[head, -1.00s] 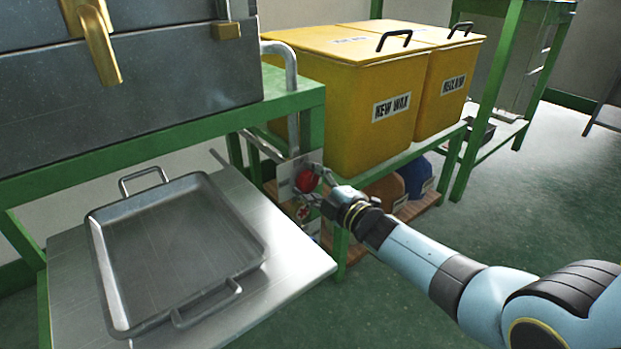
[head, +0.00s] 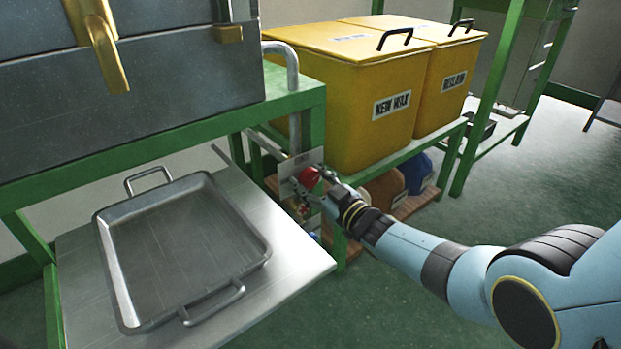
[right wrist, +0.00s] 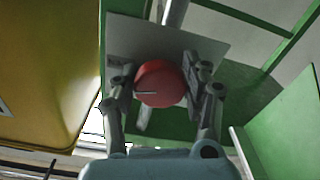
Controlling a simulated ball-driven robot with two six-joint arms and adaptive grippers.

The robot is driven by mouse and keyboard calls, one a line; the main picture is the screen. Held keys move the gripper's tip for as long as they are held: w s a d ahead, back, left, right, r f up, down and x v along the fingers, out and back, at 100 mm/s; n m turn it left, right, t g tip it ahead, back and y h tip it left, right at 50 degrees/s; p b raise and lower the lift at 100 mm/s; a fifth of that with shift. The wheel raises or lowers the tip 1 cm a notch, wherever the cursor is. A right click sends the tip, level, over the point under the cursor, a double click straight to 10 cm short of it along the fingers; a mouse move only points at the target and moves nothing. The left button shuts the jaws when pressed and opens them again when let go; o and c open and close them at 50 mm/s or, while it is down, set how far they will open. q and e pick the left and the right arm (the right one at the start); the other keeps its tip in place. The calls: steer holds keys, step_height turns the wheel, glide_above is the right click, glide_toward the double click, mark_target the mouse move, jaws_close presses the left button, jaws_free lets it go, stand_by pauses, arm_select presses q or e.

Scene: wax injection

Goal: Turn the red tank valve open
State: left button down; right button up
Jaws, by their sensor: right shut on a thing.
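The red tank valve (head: 309,177) is a round red knob on a grey plate (head: 290,172) at the green bench's leg, below the bent pipe. My right gripper (head: 322,186) reaches it from the right and is shut on it. In the right wrist view the red knob (right wrist: 160,84) sits between the two fingers of my right gripper (right wrist: 161,92), one on each side. A short pale line shows on the knob's face there. My left gripper is not in view.
A metal tray (head: 185,250) with handles lies on the steel shelf (head: 290,262) at the left. Yellow wax bins (head: 350,120) stand on a green rack behind the valve. A grey tank (head: 170,90) with a brass spout is above. Green floor is clear at the right.

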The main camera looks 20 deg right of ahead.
steer(key=shift+s+f+m, duration=0.1)
steer(key=shift+m, duration=1.5)
steer(key=o, duration=1.2)
steer(key=v, duration=1.2)
